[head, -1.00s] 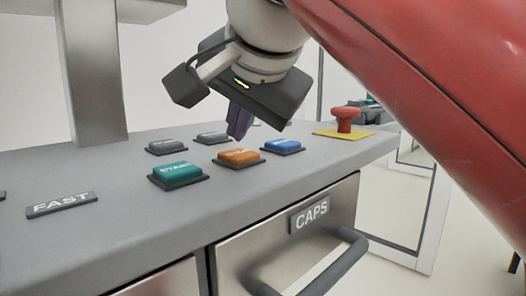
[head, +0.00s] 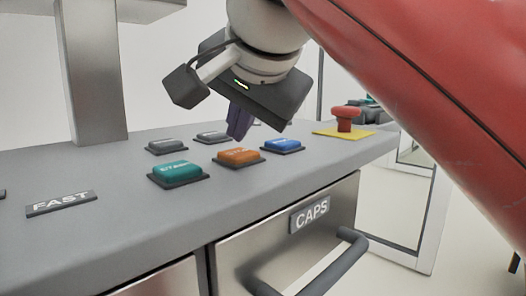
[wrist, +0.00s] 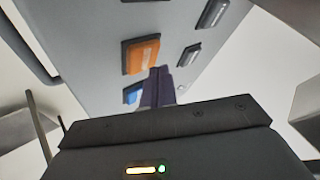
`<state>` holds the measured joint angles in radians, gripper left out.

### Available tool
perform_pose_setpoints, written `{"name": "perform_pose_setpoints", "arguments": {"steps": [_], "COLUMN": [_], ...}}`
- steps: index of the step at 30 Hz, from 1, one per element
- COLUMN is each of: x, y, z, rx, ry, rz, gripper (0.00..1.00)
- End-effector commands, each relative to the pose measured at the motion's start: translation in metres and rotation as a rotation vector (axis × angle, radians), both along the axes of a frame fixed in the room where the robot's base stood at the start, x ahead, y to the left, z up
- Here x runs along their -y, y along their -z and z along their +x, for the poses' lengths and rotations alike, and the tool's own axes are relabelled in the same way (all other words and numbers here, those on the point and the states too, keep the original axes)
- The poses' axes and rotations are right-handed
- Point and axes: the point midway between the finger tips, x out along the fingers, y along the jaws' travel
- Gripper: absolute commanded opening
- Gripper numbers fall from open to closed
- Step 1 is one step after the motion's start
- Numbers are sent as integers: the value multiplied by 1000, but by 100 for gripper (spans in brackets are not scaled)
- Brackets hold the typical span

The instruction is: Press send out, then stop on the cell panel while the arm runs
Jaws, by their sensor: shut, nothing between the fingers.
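The cell panel is a grey desk top with several buttons. A teal button (head: 176,171) with blurred white lettering, an orange button (head: 239,156) and a blue button (head: 282,145) form the front row. Two grey buttons (head: 167,146) (head: 212,137) lie behind; their lettering is unreadable. A red mushroom button (head: 346,116) stands on a yellow plate at the right. My gripper (head: 237,134) is shut and empty, its dark purple fingers pointing down behind the orange button. In the wrist view the fingers (wrist: 157,90) overlap the area beside the orange (wrist: 142,55) and blue (wrist: 131,94) buttons; contact cannot be told.
A metal post (head: 95,75) rises at the back left of the desk. A FAST label (head: 60,203) lies on the desk at left. Below the front edge is a drawer marked CAPS (head: 310,214) with a dark bar handle (head: 320,268). The desk between label and buttons is clear.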

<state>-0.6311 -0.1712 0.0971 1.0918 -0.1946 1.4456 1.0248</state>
Motion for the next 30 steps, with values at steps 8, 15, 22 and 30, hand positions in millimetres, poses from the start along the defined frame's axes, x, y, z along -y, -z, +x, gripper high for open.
{"name": "perform_pose_setpoints", "arguments": {"steps": [8,15,22,30], "x": [0,0,0,0], "y": [6,6,9,12], "z": [0,0,0,0], "rx": [0,0,0,-1], "ry": [0,0,0,-1], "rz": [0,0,0,0], "gripper": [0,0,0,0]}}
